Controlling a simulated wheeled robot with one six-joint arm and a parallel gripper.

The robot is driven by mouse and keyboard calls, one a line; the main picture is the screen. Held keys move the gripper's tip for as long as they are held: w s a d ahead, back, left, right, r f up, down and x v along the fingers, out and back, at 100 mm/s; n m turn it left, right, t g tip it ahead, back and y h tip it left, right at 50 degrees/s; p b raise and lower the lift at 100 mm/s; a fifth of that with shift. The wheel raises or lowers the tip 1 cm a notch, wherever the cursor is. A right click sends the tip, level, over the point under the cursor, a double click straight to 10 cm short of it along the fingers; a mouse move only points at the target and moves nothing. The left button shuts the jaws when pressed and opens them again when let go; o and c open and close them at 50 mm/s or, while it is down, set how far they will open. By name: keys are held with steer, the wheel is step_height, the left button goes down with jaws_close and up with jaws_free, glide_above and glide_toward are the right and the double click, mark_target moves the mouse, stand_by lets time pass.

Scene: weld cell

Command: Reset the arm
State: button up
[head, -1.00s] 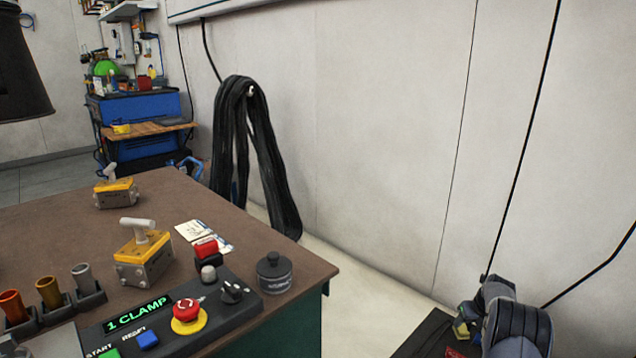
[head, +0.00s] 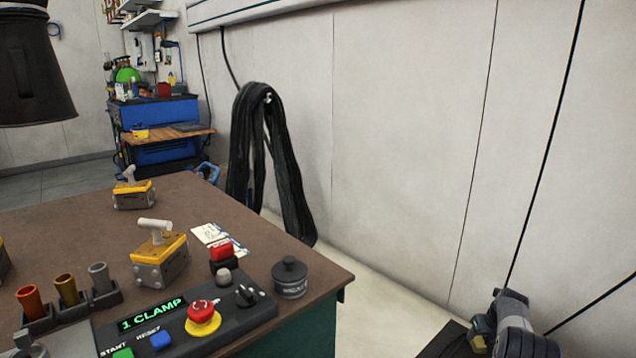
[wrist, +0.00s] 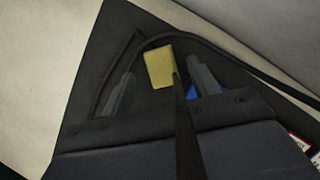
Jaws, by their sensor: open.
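My gripper (wrist: 161,70) is open in the wrist view, its two dark fingers apart over a black surface. A small yellow block (wrist: 159,66) shows between and beyond the fingertips; I cannot tell its distance, but nothing appears clamped. In the head view my arm (head: 515,325) is folded low at the bottom right, away from the brown table (head: 90,215). The control panel (head: 255,317) at the table's front shows "1 CLAMP". It has a blue RESET button (head: 161,340), a green START button (head: 123,353) and a red emergency stop (head: 202,310).
Two yellow magnetic clamps (head: 160,257) (head: 133,193), a dark lidded pot (head: 290,279), a red-topped block (head: 222,252) and cups in a rack (head: 66,290) stand on the table. Black cables (head: 270,160) hang on the wall. Pale floor lies between table and arm.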

mark_target(480, 343)
step_height(480, 343, down, 3)
steer(key=shift+f+b, duration=0.1)
steer(key=shift+b, duration=0.6)
steer(key=p+v, duration=0.5)
steer(key=v, duration=0.7)
steer(key=b+x, duration=0.5)
steer(key=x, duration=0.6)
steer(key=shift+w+f, duration=0.1)
steer(key=shift+f, duration=0.3)
steer(key=shift+w+r, duration=0.15)
steer(key=shift+r, duration=0.05)
step_height(480, 343, up, 10)
steer(key=p, duration=0.5)
steer(key=s+a+r+n+g+y+p, duration=0.1)
steer(key=s+a+r+n+g+p, duration=0.1)
steer(key=s+a+r+n+p, duration=0.3)
steer(key=s+a+r+n+g+y+p, duration=0.1)
steer(key=s+a+r+n+g+p, duration=0.2)
steer(key=a+r+n+p, duration=1)
steer(key=s+a+r+n+g+y+p, duration=0.1)
steer(key=s+a+r+n+g+p, duration=0.1)
steer(key=s+a+r+n+p, duration=0.5)
steer(key=shift+a+r+n+g+y+p, duration=0.3)
steer(key=shift+a+r+n+p, duration=1)
steer(key=shift+a+r+p, duration=1.55)
